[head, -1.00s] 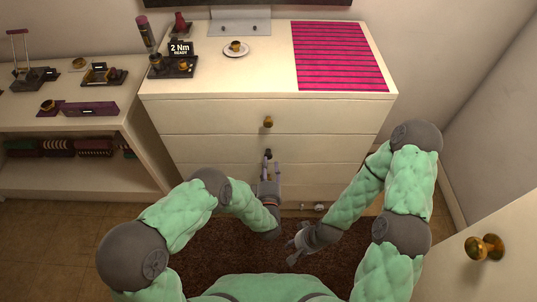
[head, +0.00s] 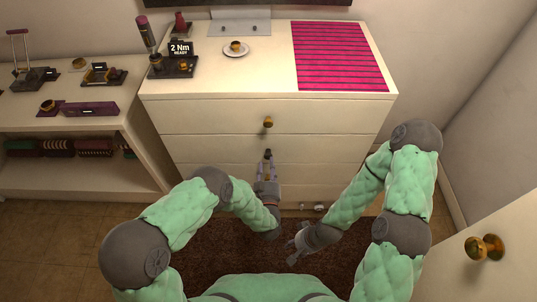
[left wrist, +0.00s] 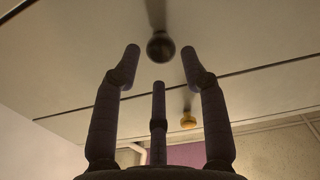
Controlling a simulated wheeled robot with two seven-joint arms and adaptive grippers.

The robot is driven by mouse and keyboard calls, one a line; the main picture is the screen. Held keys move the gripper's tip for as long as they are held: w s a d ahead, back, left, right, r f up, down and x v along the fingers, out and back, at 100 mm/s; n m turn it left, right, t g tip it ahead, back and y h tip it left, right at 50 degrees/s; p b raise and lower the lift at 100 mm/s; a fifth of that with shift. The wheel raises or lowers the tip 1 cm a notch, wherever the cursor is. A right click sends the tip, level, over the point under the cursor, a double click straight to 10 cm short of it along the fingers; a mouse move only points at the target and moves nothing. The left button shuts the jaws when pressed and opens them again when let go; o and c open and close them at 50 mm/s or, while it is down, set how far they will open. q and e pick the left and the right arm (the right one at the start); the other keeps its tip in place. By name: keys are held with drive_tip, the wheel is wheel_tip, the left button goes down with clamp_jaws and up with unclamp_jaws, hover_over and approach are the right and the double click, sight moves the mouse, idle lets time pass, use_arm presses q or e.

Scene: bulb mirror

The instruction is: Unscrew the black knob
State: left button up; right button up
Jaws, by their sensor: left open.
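The black knob (left wrist: 160,46) is on a pale drawer front in the left wrist view, just beyond and between my open fingers. In the head view the black knob (head: 268,153) is a small dark spot below the brass knob, at my left fingertips. My left gripper (head: 267,164) is open, its purple fingers pointing at the drawer front; in the left wrist view the fingers (left wrist: 145,70) are apart and not closed on the knob. My right gripper (head: 294,248) hangs low over the rug, away from the drawers; its fingers are too small to read.
A brass knob (head: 268,122) is on the drawer above. The dresser top (head: 215,85) holds a cup on a saucer (head: 236,48), a striped pink mat (head: 338,55) and a tool stand (head: 175,67) reading 2 Nm. A door with a brass knob (head: 484,247) is at right.

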sight(268, 155)
use_arm(q)
drive_tip(key=m, duration=0.4)
drive_tip(key=m, duration=0.4)
drive_tip(key=shift+f+m, duration=0.1)
drive_tip(key=shift+m, duration=0.3)
drive_tip(key=shift+w, duration=0.1)
drive_tip(key=shift+w, duration=1.4)
clamp_jaws()
drive_tip(key=n, duration=0.5)
drive_tip(key=shift+s, duration=0.1)
